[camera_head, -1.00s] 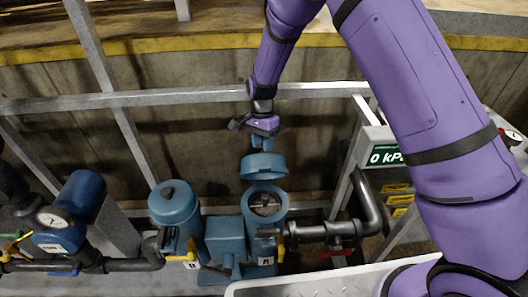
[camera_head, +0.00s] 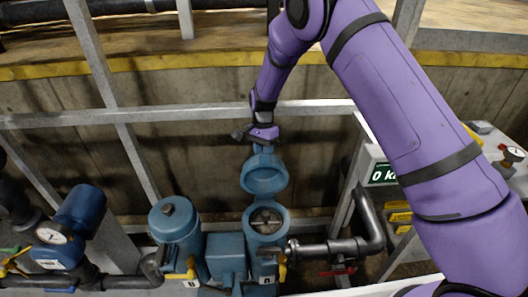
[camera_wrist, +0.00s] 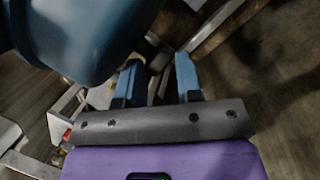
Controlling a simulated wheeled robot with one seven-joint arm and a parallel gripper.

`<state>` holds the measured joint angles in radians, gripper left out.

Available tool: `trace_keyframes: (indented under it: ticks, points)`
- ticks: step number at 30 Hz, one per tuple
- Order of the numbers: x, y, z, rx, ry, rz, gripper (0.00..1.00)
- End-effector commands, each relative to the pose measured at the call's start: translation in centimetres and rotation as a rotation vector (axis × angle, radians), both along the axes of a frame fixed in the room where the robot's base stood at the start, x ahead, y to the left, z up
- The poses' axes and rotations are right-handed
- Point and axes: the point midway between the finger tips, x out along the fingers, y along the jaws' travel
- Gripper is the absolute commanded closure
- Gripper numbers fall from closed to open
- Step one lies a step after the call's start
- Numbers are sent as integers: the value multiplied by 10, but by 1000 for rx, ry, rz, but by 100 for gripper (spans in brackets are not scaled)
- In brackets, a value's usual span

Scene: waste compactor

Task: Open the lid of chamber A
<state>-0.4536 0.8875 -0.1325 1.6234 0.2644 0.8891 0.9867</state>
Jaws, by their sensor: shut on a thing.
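Chamber A (camera_head: 281,228) is a blue cylinder with an A label, its round mouth open and a dark grey metal part inside. Its blue lid (camera_head: 264,188) is tipped up behind the mouth, its hollow underside facing the head camera. My gripper (camera_head: 263,148) is at the lid's top edge, shut on the lid. In the wrist view, my blue fingers (camera_wrist: 157,75) stand apart, with a dark part between them that I cannot make out clearly. A large blue rounded body, likely the lid (camera_wrist: 85,40), fills the upper left there.
Chamber B (camera_head: 175,222) stands left of chamber A with its lid down. A dark pipe with a red valve handle (camera_head: 340,270) runs right from chamber A. A grey rail (camera_head: 190,114) crosses behind. A pressure display (camera_head: 384,174) stands at the right.

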Motion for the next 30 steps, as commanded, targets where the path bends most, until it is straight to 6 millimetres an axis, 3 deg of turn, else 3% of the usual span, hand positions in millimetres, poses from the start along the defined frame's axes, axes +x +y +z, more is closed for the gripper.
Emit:
trace_keyframes:
  ticks: [1,5,6,9,10,23,30]
  points:
    - [-15,6,-14,-3,34,12,100]
    - [-15,6,-14,-2,35,12,100]
    - [-15,6,-14,-3,35,12,65]
    - [-15,6,-14,-3,35,12,42]
    - [-15,6,-14,-3,35,12,39]
    - [-15,5,-13,-3,36,9,39]
    - [-9,6,14,3,19,10,39]
